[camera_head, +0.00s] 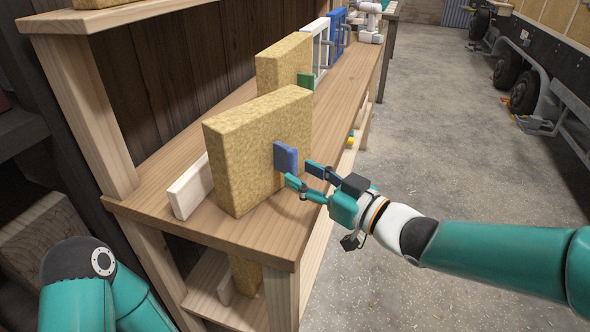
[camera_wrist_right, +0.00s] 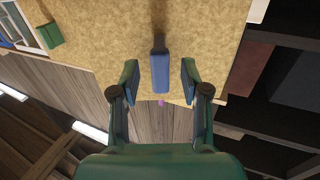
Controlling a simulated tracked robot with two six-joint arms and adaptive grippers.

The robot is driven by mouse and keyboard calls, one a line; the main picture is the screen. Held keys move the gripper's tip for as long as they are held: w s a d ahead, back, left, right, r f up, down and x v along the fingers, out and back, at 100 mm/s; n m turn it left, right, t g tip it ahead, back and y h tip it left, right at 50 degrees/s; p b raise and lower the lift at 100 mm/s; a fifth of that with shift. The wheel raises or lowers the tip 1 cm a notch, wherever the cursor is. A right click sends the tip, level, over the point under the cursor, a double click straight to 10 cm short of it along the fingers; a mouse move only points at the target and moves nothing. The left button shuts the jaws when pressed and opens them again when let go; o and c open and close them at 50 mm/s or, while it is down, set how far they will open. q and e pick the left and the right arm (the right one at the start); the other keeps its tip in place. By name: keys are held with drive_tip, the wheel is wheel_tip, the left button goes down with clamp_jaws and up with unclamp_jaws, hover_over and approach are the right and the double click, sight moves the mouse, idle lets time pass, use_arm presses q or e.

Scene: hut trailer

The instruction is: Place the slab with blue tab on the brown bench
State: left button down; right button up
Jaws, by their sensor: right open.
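The slab with blue tab (camera_head: 245,150) is a thick yellowish, fibrous block standing upright on the near end of a wooden shelf. Its blue tab (camera_head: 286,157) sticks out of the face towards my right arm. My right gripper (camera_head: 301,174) is open, its fingertips just off the tab. In the right wrist view the blue tab (camera_wrist_right: 160,72) lies between the two spread fingers, with a gap on each side, and the slab (camera_wrist_right: 110,28) fills the background. My left gripper is out of view. I cannot tell which surface is the brown bench.
A similar slab with a green tab (camera_head: 284,62) stands behind on the wooden shelf (camera_head: 215,232). White and blue frames (camera_head: 337,30) stand farther back. A white piece (camera_head: 190,187) lies left of the near slab. A shelf post (camera_head: 88,110) rises at left. The concrete floor at right is open.

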drive_tip(key=v, duration=0.8)
drive_tip(key=d+f+m+g+h, duration=0.15)
drive_tip(key=f+m+h, duration=0.25)
drive_tip(key=f, duration=1)
drive_tip(key=d+f+m+g+h, duration=0.1)
drive_tip(key=d+f+m+h, duration=0.2)
drive_tip(key=f, duration=1.1)
drive_tip(key=s+f+m+g+h, duration=0.2)
drive_tip(key=s+f+g, duration=0.6)
drive_tip(key=s+f, duration=1.1)
drive_tip(key=m, duration=0.2)
drive_tip(key=shift+s+d+m+h, duration=0.2)
drive_tip(key=shift+d+m+h, duration=0.15)
drive_tip(key=shift+m+h, duration=0.05)
drive_tip(key=shift+f+g, duration=0.15)
drive_tip(key=shift+g, duration=0.1)
wheel_tip(320, 180, up, 16)
drive_tip(key=p, duration=1.6)
drive_tip(key=shift+w+f, duration=0.1)
